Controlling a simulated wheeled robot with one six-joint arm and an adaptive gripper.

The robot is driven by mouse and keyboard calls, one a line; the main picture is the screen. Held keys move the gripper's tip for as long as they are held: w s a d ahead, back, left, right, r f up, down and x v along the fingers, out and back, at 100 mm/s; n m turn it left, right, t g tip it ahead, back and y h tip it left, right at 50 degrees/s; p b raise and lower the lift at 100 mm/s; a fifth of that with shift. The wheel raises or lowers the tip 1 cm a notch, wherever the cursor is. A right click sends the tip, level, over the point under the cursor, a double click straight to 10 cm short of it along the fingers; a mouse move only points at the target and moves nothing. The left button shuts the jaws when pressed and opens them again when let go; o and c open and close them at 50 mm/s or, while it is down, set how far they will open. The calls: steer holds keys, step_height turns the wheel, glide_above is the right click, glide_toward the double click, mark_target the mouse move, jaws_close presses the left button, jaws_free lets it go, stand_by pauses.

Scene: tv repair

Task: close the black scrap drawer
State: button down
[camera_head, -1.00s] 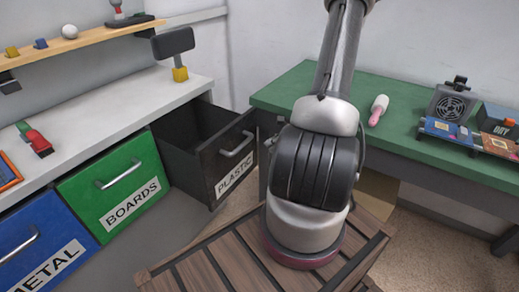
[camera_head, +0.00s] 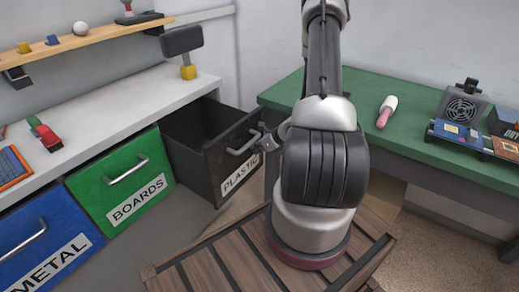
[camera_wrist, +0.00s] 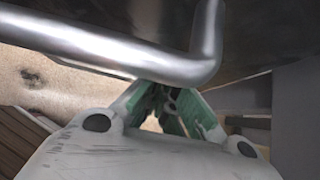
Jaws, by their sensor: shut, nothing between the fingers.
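The black drawer (camera_head: 222,172), labelled PLASTIC, stands pulled out from under the white counter, its inside visible and empty as far as I see. Its grey bar handle (camera_head: 243,144) is on the front face; in the wrist view the handle (camera_wrist: 110,48) crosses the upper part, close up. My gripper (camera_head: 266,141) is at the right end of the drawer front, close by the handle, partly hidden by my arm. In the wrist view my gripper's green-padded fingers (camera_wrist: 178,112) are shut and empty, just below the handle's bend. I cannot tell whether they touch it.
The green BOARDS drawer (camera_head: 122,180) and blue METAL drawer (camera_head: 45,240) are shut to the left. A green workbench (camera_head: 410,138) stands close on the right. A slatted wooden surface (camera_head: 215,268) is in front, below my arm.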

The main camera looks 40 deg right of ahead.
steer(key=shift+w, duration=0.1)
steer(key=w+a, duration=0.4)
steer(key=w, duration=0.7)
steer(key=w+a, duration=0.4)
steer(key=w, duration=0.7)
steer(key=shift+w, duration=0.2)
